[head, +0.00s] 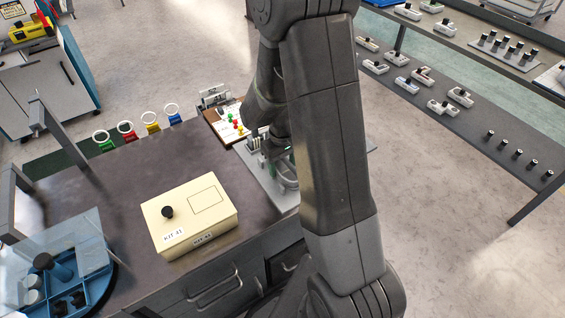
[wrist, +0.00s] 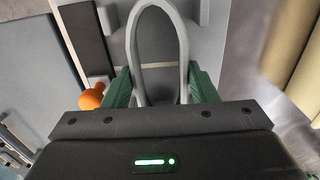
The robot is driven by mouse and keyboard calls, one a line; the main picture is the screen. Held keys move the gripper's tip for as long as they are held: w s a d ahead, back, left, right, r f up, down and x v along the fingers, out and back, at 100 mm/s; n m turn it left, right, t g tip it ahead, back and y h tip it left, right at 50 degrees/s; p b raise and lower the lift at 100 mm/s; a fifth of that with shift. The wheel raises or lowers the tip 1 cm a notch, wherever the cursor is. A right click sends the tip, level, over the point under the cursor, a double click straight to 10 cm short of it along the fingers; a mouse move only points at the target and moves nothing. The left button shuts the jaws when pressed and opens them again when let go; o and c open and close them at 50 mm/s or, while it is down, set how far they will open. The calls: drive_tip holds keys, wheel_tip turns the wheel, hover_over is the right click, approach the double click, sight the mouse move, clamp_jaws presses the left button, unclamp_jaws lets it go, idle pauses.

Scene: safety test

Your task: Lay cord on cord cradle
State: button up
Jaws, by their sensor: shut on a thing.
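In the wrist view, a thick grey cord (wrist: 183,45) forms an upright loop between the two green fingers of my gripper (wrist: 160,90). The fingers press on the loop from either side, and its lower ends go out of sight behind the gripper body. In the head view, the cord (head: 289,180) shows as a pale loop over a light grey plate (head: 264,187) at the bench's right end. My arm hides most of the gripper (head: 272,150) there. I cannot make out the cord cradle clearly, nor whether the cord touches anything beneath it.
An orange knob (wrist: 92,97) is close left of my gripper. A brown board with coloured pegs (head: 238,124) lies beside the plate. A cream kit box (head: 190,215) and a blue round tray (head: 98,262) stand on the dark bench. Coloured ring-topped tags (head: 151,122) line its back edge.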

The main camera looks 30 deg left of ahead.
drive_tip(key=o, duration=1.1)
drive_tip(key=shift+o, duration=0.2)
wheel_tip(320, 180, up, 14)
drive_tip(key=p, duration=0.1)
drive_tip(key=shift+f, duration=0.15)
wheel_tip(320, 180, down, 14)
drive_tip(key=shift+r+b, duration=0.1)
drive_tip(key=shift+b, duration=0.4)
drive_tip(key=shift+r+p, duration=1.2)
drive_tip(key=shift+r, duration=0.25)
